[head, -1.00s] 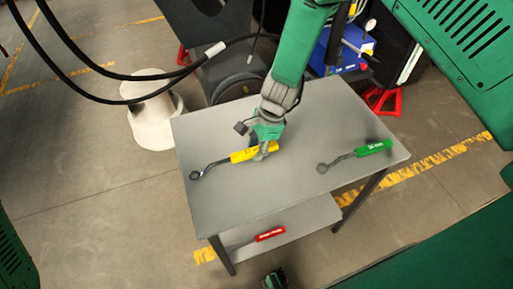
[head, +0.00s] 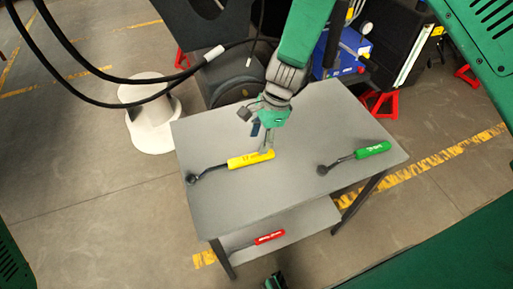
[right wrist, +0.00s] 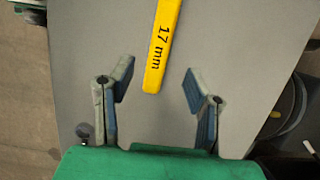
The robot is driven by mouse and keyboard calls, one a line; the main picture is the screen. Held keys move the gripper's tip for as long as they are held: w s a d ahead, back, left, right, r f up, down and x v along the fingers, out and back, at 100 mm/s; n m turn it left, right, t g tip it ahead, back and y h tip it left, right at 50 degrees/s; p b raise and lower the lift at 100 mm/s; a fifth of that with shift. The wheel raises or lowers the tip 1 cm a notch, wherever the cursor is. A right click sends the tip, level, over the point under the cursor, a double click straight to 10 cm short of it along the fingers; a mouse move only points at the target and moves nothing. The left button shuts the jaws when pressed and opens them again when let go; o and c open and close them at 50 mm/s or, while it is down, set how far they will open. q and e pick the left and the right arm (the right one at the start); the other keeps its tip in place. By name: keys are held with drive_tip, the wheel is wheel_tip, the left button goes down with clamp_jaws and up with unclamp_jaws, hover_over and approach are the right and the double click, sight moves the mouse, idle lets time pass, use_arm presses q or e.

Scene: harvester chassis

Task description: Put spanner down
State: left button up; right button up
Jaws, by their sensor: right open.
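The spanner with the yellow handle (head: 248,160) lies flat on the grey table top, its dark ring end to the left. In the right wrist view the yellow handle (right wrist: 163,45) reads "17 mm", and its end lies between and beyond the open fingers. My right gripper (head: 262,142) is open and empty, just above the handle's right end. Its two spread fingers also show in the right wrist view (right wrist: 160,88), apart from the handle. A small dark green part at the bottom edge looks like my left gripper (head: 275,281); its fingers are unclear.
A green-handled spanner (head: 372,150) lies on the right of the table (head: 290,190). A red-handled spanner (head: 269,237) lies on the lower shelf (head: 305,222). A white round pedestal (head: 153,125) stands left of the table. The table's front middle is clear.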

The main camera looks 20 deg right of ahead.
use_arm(q)
drive_tip(key=shift+d+r, duration=0.2)
drive_tip(key=shift+d, duration=0.1)
use_arm(e)
drive_tip(key=v, duration=0.6)
drive_tip(key=shift+d+r, duration=0.25)
drive_tip(key=shift+d, duration=0.25)
use_arm(q)
drive_tip(key=shift+a+f, duration=0.1)
drive_tip(key=shift+a, duration=0.2)
use_arm(e)
drive_tip(key=shift+a, duration=0.35)
